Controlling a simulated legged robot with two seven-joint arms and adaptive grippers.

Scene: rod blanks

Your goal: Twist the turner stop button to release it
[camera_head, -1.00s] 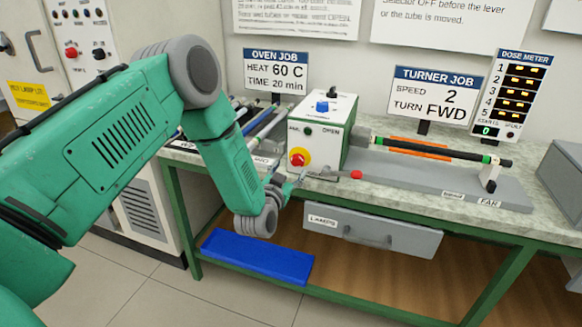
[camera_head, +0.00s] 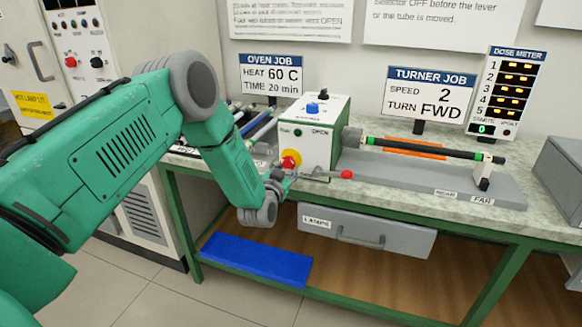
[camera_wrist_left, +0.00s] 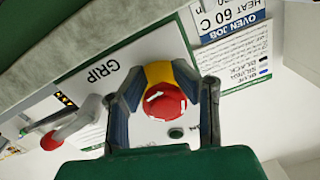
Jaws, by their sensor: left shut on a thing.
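The red stop button (camera_head: 290,158) with its yellow surround sits on the front of the white and green turner box (camera_head: 319,148). In the left wrist view the red button (camera_wrist_left: 164,101) lies between the two fingers, in front of its yellow base (camera_wrist_left: 160,73). White arrow marks show on its face. My left gripper (camera_head: 284,173) is at the box front, and in the wrist view its fingers (camera_wrist_left: 165,90) are closed around the button's sides. The exact contact is partly hidden. My right gripper is not in view.
A lever with a red knob (camera_head: 346,174) sticks out right of the button, near my gripper. A dark rod (camera_head: 432,149) lies along the turner. A grey drawer (camera_head: 366,234) and blue tray (camera_head: 257,258) are below the bench. Signs stand behind.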

